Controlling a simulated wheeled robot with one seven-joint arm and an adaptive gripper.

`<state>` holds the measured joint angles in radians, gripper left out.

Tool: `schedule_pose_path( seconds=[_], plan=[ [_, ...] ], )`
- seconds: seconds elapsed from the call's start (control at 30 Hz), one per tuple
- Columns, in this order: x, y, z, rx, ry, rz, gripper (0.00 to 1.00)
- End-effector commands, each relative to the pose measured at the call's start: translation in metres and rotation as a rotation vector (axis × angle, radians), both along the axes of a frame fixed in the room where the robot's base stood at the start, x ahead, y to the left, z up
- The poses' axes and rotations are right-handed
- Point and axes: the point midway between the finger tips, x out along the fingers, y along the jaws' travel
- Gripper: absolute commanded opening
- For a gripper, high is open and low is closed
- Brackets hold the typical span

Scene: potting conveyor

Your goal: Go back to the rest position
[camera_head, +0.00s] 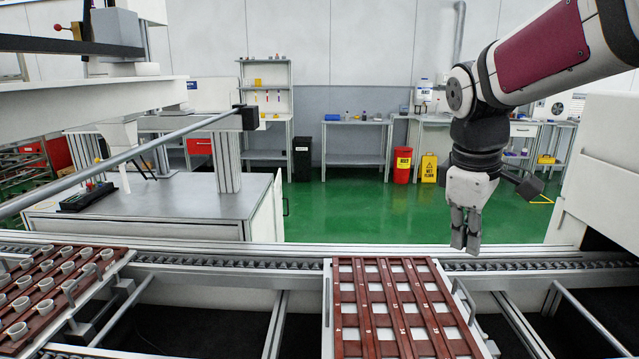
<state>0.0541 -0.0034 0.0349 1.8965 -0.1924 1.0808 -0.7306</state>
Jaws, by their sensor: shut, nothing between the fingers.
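My gripper (466,246) hangs pointing down at the right of the view, on the end of my white and dark red arm. Its fingers are shut with nothing between them. It appears above the conveyor's far rail, beyond the upper right corner of the brown slotted tray (388,348). How high it is above the rail is hard to tell. The tray's openings show no pots.
Another brown tray (62,329) at the lower left holds several small white pots (45,284). The conveyor (240,263) runs across the front. A grey machine table (160,210) with a slanted bar stands left. A white housing (607,165) is at the right.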

Motion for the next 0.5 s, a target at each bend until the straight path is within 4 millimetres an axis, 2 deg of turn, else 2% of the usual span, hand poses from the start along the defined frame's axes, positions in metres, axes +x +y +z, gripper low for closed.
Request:
schedule_pose_path(
  seconds=[0.03, 0.2, 0.37, 0.5],
  plan=[
    [-0.025, 0.004, 0.013, 0.02, -0.028, -0.05, 0.0],
    [-0.094, 0.016, 0.031, 0.101, -0.106, -0.241, 0.0],
    [-0.157, 0.027, 0.035, 0.189, -0.171, -0.418, 0.0],
    [-0.205, 0.035, 0.03, 0.268, -0.215, -0.562, 0.0]
  ],
)
